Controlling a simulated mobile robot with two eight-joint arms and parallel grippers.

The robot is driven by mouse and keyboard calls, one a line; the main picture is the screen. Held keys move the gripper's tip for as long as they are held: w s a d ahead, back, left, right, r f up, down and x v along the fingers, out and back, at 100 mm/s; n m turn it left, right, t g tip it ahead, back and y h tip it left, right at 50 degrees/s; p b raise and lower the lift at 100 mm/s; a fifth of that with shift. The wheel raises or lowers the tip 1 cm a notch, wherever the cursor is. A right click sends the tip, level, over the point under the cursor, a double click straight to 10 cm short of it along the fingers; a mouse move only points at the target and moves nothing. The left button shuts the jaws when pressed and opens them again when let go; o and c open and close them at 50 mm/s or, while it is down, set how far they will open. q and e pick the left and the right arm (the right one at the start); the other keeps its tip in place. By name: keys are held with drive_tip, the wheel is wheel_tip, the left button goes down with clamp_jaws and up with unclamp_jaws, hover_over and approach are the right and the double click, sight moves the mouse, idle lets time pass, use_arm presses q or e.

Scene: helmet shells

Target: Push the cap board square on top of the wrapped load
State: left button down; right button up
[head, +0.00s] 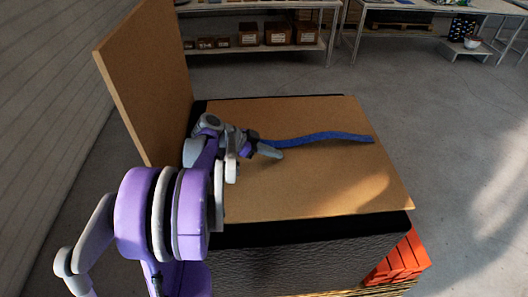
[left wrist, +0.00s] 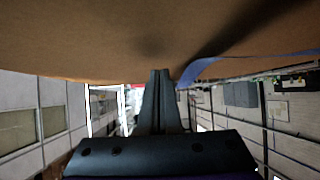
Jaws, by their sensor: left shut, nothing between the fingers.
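The cap board (head: 330,190), a flat brown sheet, lies on top of the wrapped load (head: 310,262), which is covered in black film. Black film shows along the board's back and front edges, but no strip shows along its right edge. My left gripper (head: 274,152) is shut and empty, low over the board's left-middle part; I cannot tell if it touches. In the left wrist view the shut fingers (left wrist: 160,74) point toward the board's underside-up brown face (left wrist: 110,35). My right gripper is not in view.
A blue strap (head: 320,136) lies across the board, right of my gripper. A tall brown panel (head: 145,75) stands at the left. Orange items (head: 402,260) show under the film at lower right. Shelving with boxes (head: 290,36) stands at the back; the floor right is clear.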

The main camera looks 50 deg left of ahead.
sight(289, 159)
use_arm(q)
drive_tip(key=w+d, duration=0.1)
drive_tip(key=w, duration=0.1)
drive_tip(key=w+d, duration=0.2)
drive_tip(key=w, duration=0.1)
drive_tip(key=shift+w+d+p, duration=0.25)
drive_tip(key=shift+w+p, duration=0.1)
drive_tip(key=shift+s+a+f, duration=0.1)
drive_tip(key=shift+f, duration=0.7)
drive_tip(key=shift+s, duration=0.1)
drive_tip(key=shift+s+f, duration=0.1)
drive_tip(key=shift+f, duration=0.05)
drive_tip(key=shift+s+a+b, duration=0.2)
drive_tip(key=shift+s+a, duration=0.25)
drive_tip(key=shift+s, duration=0.35)
drive_tip(key=shift+s+a+b, duration=0.2)
drive_tip(key=shift+s+a, duration=0.25)
drive_tip(key=shift+s, duration=0.3)
